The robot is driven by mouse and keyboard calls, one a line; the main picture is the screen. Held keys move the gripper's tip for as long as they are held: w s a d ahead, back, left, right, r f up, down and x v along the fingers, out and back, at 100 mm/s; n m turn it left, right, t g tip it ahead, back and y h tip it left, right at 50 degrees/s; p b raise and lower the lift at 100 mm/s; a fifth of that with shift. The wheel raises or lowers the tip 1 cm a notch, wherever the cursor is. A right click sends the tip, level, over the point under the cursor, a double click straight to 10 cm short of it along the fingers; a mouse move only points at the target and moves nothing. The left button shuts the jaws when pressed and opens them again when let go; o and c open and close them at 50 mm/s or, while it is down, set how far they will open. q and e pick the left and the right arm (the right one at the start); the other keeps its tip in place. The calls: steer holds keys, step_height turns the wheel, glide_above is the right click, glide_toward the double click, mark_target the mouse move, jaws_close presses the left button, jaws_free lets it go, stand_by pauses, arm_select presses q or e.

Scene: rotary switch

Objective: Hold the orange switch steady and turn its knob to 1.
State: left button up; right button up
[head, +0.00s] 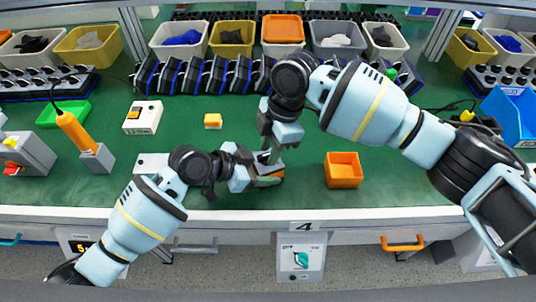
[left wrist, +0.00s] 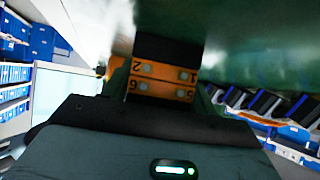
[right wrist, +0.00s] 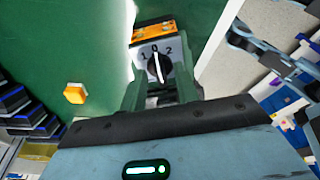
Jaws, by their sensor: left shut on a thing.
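The orange switch (head: 270,177) is at the front middle of the green bench, mostly hidden by my grippers. My left gripper (head: 254,178) is shut on it from the left; its orange side with printed numbers (left wrist: 160,79) shows between the fingers in the left wrist view. My right gripper (head: 271,158) points down over the switch from above. In the right wrist view its fingers are apart on either side of the black knob (right wrist: 158,66). The knob's white line points at 0, between 1 and 2 on the grey face. I cannot tell whether the fingers touch the knob.
An open orange bin (head: 342,170) stands right of the switch. A small yellow block (head: 212,121) and a white switch box (head: 142,117) lie behind to the left. An orange-handled tool (head: 75,130) stands at the left. Bins and black devices line the back.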

jaws_close()
steer(key=n+g, duration=0.1)
steer(key=n, duration=0.3)
steer(key=shift+n+h, duration=0.3)
arm_select(q)
steer(key=shift+w+a, duration=0.1)
arm_select(e)
steer(key=n, duration=0.4)
steer(key=shift+s+g+h, duration=0.1)
steer(key=shift+g+h, duration=0.3)
jaws_free()
steer(key=shift+o, duration=0.2)
steer(key=shift+r, duration=2.55)
